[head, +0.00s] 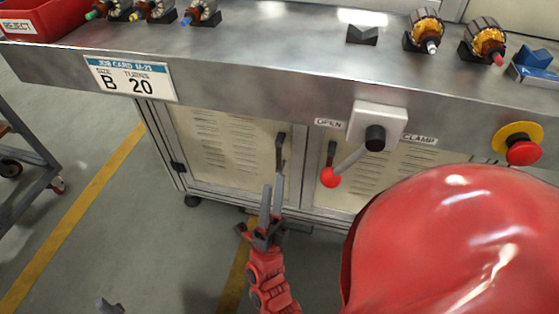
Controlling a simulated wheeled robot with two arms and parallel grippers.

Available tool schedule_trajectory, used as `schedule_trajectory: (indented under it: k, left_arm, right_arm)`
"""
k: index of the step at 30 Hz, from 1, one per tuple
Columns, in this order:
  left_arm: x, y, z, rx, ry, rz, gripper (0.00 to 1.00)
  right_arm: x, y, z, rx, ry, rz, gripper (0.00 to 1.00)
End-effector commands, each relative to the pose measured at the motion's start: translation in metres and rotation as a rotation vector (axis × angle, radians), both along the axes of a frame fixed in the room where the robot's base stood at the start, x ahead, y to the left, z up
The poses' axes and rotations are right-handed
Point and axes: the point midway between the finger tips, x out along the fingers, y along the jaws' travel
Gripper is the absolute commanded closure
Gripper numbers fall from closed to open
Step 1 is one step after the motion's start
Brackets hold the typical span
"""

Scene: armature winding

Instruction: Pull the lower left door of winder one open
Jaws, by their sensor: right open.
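The lower left door (225,148) of the winder is a cream panel with louvre slots, hinged at its left edge, and it looks closed. Its dark upright handle (280,150) is near the door's right edge. My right gripper (272,192) is open, with its two grey fingers pointing up just below the handle in the picture. One fingertip appears close to the handle's lower end; I cannot tell whether they touch. Nothing is between the fingers. Only a small grey tip of my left gripper (108,305) shows at the bottom edge, so its state is unclear.
A lever with a red knob (330,177), between OPEN and CLAMP labels, hangs right of the handle. A red stop button (523,152) is at the right. The job card (131,79) reads B, 20. Armatures stand on the bench top. A cart (25,155) is at left; floor before the door is clear.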

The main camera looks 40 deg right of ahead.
Motion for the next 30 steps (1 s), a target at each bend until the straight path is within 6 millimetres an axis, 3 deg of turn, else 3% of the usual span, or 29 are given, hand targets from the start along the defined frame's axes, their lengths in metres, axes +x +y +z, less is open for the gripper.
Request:
schedule_trajectory:
  k: [3, 7, 12, 15, 21, 30]
  left_arm:
    - [0.000, 0.000, -0.004, 0.000, -0.002, 0.000, 0.50]
    - [0.000, 0.000, -0.002, 0.000, -0.002, 0.000, 0.50]
    - [0.000, 0.000, -0.002, 0.000, -0.002, 0.000, 0.50]
    - [0.000, 0.000, -0.002, 0.000, -0.002, 0.000, 0.50]
    - [0.000, 0.000, -0.004, 0.000, -0.002, 0.000, 0.50]
    - [0.000, 0.000, -0.010, 0.000, -0.002, 0.000, 0.50]
  right_arm:
    - [0.020, -0.028, -0.027, 0.336, -0.029, 0.229, 0.45]
    - [0.042, -0.047, -0.066, 0.748, -0.148, 0.497, 0.45]
    - [0.068, -0.042, -0.126, 1.283, -0.428, 0.806, 0.45]
    - [0.077, -0.031, -0.149, 1.501, -0.597, 0.921, 0.45]
    - [0.088, -0.026, -0.164, 1.644, -0.734, 0.991, 0.45]
    - [0.121, -0.069, -0.164, 1.634, -0.738, 0.989, 0.45]
